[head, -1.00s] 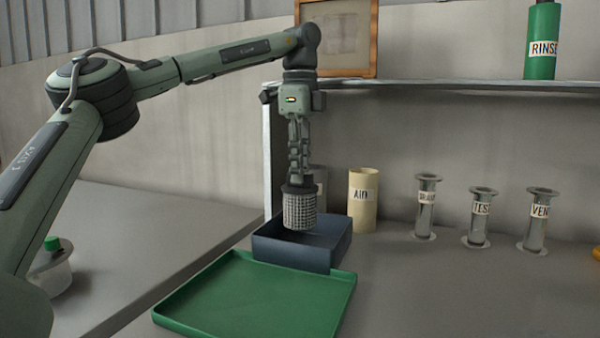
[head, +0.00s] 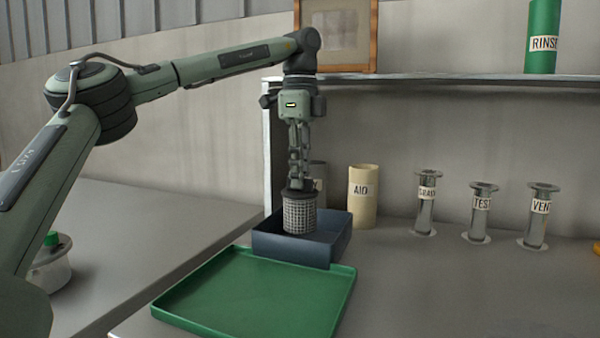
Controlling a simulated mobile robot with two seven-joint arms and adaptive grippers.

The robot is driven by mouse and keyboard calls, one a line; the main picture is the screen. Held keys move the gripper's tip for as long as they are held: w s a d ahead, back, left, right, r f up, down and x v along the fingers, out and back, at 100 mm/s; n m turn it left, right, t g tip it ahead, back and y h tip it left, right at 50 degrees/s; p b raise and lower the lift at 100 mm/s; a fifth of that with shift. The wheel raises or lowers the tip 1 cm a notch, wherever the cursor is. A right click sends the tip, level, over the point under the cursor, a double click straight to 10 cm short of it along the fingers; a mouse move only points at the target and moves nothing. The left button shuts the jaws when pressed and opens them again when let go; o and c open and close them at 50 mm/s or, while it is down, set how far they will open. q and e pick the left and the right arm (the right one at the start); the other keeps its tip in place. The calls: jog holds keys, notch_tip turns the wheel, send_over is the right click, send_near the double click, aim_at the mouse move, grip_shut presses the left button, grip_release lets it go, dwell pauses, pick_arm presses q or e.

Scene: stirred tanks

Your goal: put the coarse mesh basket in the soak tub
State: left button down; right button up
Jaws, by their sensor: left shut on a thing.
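The mesh basket (head: 299,216) is a grey cylinder of wire mesh with a dark top. My left gripper (head: 298,184) points down and is shut on its top, holding it upright. The dark blue open tub (head: 292,252) stands on the bench below. The basket's lower end shows inside the tub's outline, in front of its back wall. I cannot tell if it touches the floor of the tub. My right gripper is not in view.
An empty green tray (head: 255,290) lies in front of the tub. A cream cylinder marked AID (head: 363,197) and a grey one (head: 318,183) stand behind. Several metal cylinders, one marked TEST (head: 480,213), stand right. A shelf (head: 430,78) holds a green RINSE bottle (head: 542,38).

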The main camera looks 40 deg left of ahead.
pick_arm(q)
jog(key=c, duration=1.5)
grip_release()
jog(key=shift+c, duration=0.2)
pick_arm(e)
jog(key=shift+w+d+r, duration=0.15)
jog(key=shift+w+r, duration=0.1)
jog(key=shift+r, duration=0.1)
pick_arm(q)
jog(key=shift+r+p, duration=0.3)
jog(key=shift+r, duration=0.05)
notch_tip(320, 180, up, 2)
notch_tip(320, 180, up, 6)
jog(key=shift+p, duration=0.4)
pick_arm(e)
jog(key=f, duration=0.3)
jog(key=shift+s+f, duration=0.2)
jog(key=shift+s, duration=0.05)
